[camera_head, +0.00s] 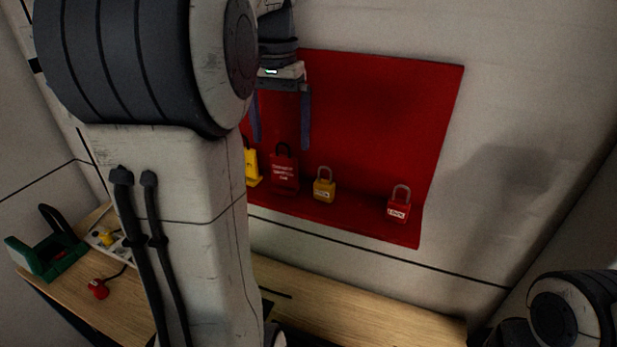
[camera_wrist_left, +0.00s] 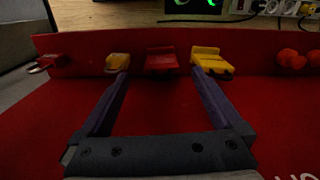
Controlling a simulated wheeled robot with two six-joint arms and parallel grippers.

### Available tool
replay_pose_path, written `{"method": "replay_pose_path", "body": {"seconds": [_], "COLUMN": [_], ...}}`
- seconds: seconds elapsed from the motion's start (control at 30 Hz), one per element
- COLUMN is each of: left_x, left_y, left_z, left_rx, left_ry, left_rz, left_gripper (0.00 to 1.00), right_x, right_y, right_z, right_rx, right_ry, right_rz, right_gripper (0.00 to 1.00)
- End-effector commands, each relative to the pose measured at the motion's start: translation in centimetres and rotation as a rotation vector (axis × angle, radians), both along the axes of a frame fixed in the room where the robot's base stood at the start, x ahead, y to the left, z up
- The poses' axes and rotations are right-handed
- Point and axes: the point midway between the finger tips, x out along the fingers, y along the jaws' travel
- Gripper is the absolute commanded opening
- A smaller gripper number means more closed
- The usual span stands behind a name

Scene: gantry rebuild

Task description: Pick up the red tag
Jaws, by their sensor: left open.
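The red tag (camera_head: 284,176) with white lettering and a dark loop on top stands on the ledge of a red wall board (camera_head: 390,110). It also shows in the left wrist view (camera_wrist_left: 160,63), between the two finger lines. My left gripper (camera_head: 281,143) is open and empty, pointing down at the tag from above. In the left wrist view its fingertips (camera_wrist_left: 161,76) lie on either side of the tag, near the yellow padlock and the yellow tag. I cannot tell whether the tips touch anything. My right gripper is out of view.
A yellow tag (camera_head: 252,168) stands left of the red tag, a yellow padlock (camera_head: 324,187) right of it, and a red padlock (camera_head: 398,208) farther right. Below is a wooden bench (camera_head: 350,305) with a green-and-black device (camera_head: 48,252) and a red item (camera_head: 98,289).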

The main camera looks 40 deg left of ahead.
Motion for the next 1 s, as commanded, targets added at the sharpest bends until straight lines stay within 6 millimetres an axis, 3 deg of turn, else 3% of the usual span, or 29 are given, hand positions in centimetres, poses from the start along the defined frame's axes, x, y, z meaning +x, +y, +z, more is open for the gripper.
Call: {"method": "replay_pose_path", "body": {"seconds": [0.2,0.43,0.7,0.97,1.0], "left_x": [0.3,0.6,1.0,1.0,1.0], "left_y": [-0.5,-0.2,0.4,0.5,0.5], "left_z": [-3.2,-4.9,-8.6,-9.2,-9.2], "left_rx": [-0.002,-0.002,-0.002,0.000,0.000], "left_ry": [0.003,0.004,0.003,0.001,0.000], "left_rz": [-0.010,-0.009,-0.007,-0.006,-0.006], "left_gripper": [1.00,1.00,1.00,1.00,0.96], "right_x": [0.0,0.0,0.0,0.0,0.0], "right_y": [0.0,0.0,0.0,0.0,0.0], "right_z": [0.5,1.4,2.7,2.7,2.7], "right_rx": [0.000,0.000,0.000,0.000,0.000], "right_ry": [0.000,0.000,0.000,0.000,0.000], "right_rz": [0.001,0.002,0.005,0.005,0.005], "right_gripper": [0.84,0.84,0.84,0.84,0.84]}}
